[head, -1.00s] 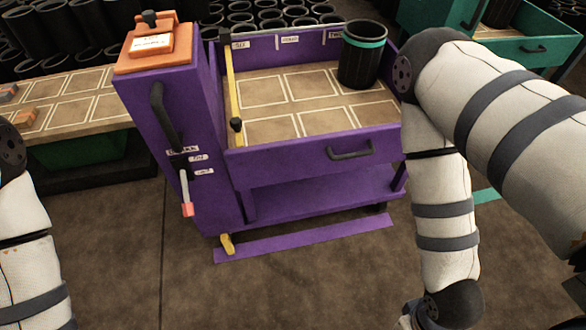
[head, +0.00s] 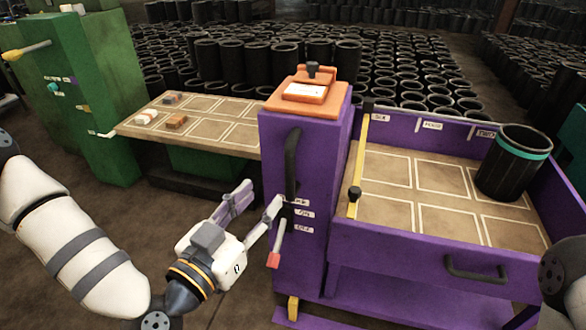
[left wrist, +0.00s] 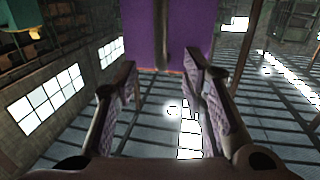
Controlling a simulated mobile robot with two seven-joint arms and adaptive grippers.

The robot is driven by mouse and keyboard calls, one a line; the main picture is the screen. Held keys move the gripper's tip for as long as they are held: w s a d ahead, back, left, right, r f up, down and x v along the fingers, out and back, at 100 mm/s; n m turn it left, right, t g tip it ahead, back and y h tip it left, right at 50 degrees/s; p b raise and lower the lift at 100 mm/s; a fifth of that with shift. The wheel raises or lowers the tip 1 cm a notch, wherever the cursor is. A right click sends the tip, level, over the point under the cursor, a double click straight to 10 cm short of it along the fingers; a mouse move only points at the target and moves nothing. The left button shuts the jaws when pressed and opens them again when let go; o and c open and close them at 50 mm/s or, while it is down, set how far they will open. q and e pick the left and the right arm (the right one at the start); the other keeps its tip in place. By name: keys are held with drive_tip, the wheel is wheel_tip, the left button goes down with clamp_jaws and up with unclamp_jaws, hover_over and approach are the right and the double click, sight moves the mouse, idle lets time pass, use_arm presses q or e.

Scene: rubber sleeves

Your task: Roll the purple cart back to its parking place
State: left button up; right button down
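The purple cart (head: 390,240) stands at the right in the head view. Its tall column has a black vertical handle (head: 291,165), small labels and a lever with a red tip (head: 274,259) pointing down. A yellow foot piece (head: 293,308) shows at the base. My left gripper (head: 263,194) is open and empty, just left of the column near the handle's lower end. In the left wrist view, its spread fingers (left wrist: 160,72) point at the purple column (left wrist: 190,35) and dark handle (left wrist: 162,35), with a gap between. My right gripper is out of view.
A black sleeve with a teal band (head: 513,163) stands on the cart's tray. An orange block (head: 307,92) sits on the column. A table (head: 225,140) and a green cabinet (head: 85,100) stand at the left. Purple floor tape (head: 284,318) runs by the cart's base.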

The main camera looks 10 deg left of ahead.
sight(287, 165)
use_arm(q)
drive_tip(key=x, duration=1.2)
drive_tip(key=shift+r+b, duration=0.15)
drive_tip(key=shift+b, duration=0.15)
drive_tip(key=shift+c, duration=0.6)
clamp_jaws()
